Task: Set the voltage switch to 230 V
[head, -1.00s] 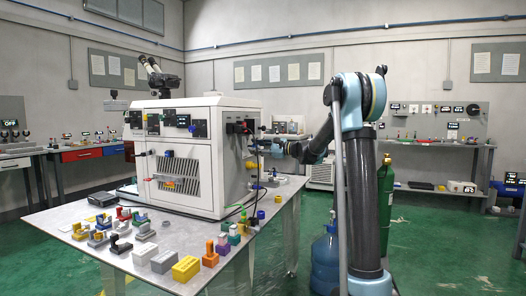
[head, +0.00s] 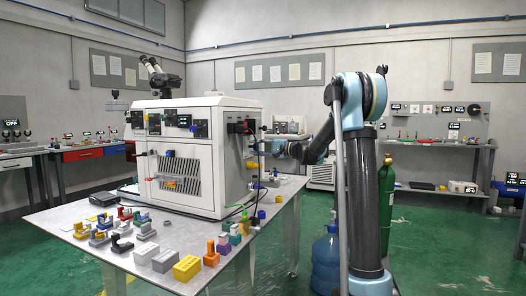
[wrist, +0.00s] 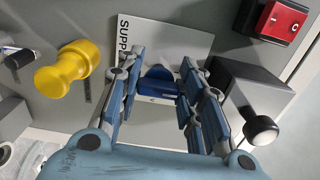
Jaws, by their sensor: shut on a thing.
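The blue switch piece (wrist: 155,86) sits in front of a white plate (wrist: 181,36) whose printed label shows only "SUPP"; the rest of the label and any voltage marks are hidden. My gripper (wrist: 163,72) is shut on this blue piece, with one finger on each side of it in the wrist view. In the head view my gripper (head: 271,147) reaches from the right to the side panel of the white machine (head: 230,172). The blue piece cannot be made out there, and its setting cannot be read.
In the wrist view a yellow knob (wrist: 66,70) stands left of my gripper. A black ball-ended lever (wrist: 260,127) is close on the right, below a red rocker switch (wrist: 284,20). Loose coloured parts (head: 187,267) lie on the bench (head: 130,270).

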